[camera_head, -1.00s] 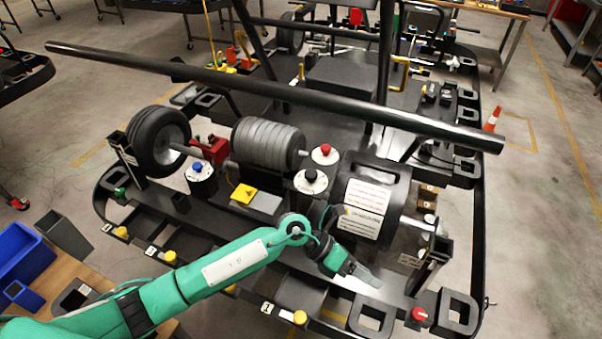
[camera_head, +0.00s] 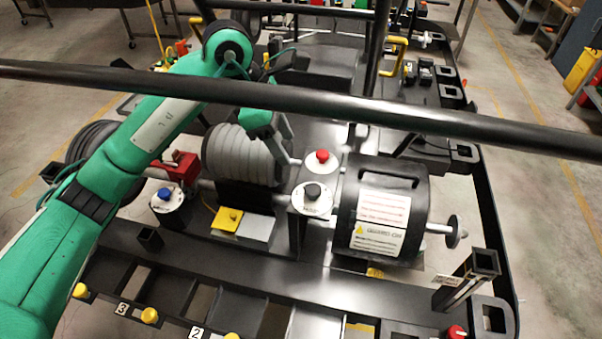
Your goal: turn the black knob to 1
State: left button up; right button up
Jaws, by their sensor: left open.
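The black knob (camera_head: 312,191) sits on a round white dial on a dark post, in the middle of the kart stand. The marks on the dial are too small to read. My left gripper (camera_head: 287,146) is above and to the left of the knob, with its fingers pointing down towards the dials. It is open, holds nothing that I can see, and is apart from the black knob. My right gripper is out of view.
A red knob (camera_head: 322,156) on its own dial stands just behind the black one. A blue knob (camera_head: 165,194) is to the left. A labelled black drum (camera_head: 382,207) stands close on the right. A long black bar (camera_head: 430,118) crosses the view.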

aim_at(312, 189)
pick_arm(q)
jog(key=p+x, duration=0.1)
jog(key=x, duration=0.2)
jog(key=p+x, duration=0.1)
jog(key=x, duration=0.3)
jog(key=s+p+x, duration=0.1)
jog(key=p+x, duration=0.1)
jog(key=x, duration=0.2)
jog(key=shift+d, duration=0.4)
jog(key=shift+d+f, duration=0.1)
jog(key=shift+f, duration=0.2)
jog(key=shift+w+f, duration=0.15)
jog(key=shift+f, duration=0.1)
jog(key=c, duration=0.7)
jog(key=shift+c, duration=1.3)
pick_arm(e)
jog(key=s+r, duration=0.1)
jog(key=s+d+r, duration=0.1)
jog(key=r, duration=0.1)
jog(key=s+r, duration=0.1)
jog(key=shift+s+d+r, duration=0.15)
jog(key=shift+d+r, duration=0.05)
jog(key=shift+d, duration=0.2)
